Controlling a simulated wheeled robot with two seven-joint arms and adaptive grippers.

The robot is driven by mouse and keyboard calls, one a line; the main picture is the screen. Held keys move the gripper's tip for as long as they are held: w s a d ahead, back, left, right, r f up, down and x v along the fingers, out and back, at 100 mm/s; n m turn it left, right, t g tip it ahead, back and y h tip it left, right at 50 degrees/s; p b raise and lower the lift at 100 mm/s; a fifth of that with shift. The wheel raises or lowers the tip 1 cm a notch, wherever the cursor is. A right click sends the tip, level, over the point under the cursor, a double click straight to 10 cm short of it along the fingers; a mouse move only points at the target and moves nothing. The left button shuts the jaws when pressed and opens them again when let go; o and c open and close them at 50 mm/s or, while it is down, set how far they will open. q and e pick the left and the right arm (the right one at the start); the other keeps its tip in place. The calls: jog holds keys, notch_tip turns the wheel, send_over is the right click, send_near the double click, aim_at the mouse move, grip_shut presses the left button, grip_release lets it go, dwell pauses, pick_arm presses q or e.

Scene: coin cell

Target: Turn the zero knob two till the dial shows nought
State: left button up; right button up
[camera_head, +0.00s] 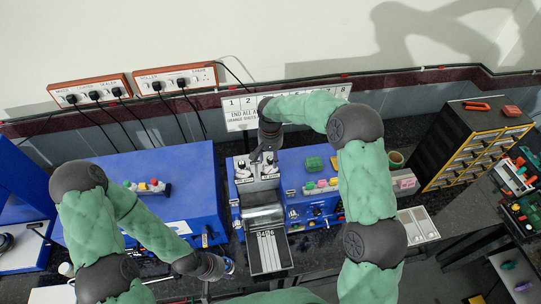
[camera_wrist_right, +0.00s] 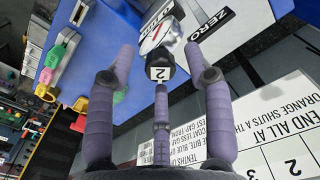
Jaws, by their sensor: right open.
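Zero knob two is a black knob with a white "2" label (camera_wrist_right: 160,72) in the right wrist view. Behind it is a white dial (camera_wrist_right: 157,34) with a red mark; the knob covers part of it and I cannot read its value. My right gripper (camera_wrist_right: 160,52) is open, its purple fingers on either side of the knob with gaps visible. In the head view my right gripper (camera_head: 264,155) is over the back of the grey roller machine (camera_head: 262,214), by its small dials. My left gripper (camera_head: 222,268) is low, left of the machine's front; its jaws are too small to judge.
A numbered sign (camera_head: 240,116) stands behind the machine. Blue cabinets flank it; the left one (camera_head: 185,165) carries coloured buttons (camera_head: 154,186). A green block (camera_head: 314,164) is on the right one. A drawer cabinet (camera_head: 470,150) stands far right. Cabled sockets (camera_head: 90,92) are on the wall.

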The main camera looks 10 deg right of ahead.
aim_at(270, 159)
grip_shut()
jog(key=shift+f+b, duration=0.1)
jog(key=shift+b, duration=0.7)
jog(key=shift+n, duration=0.3)
grip_release()
notch_tip(270, 159, up, 12)
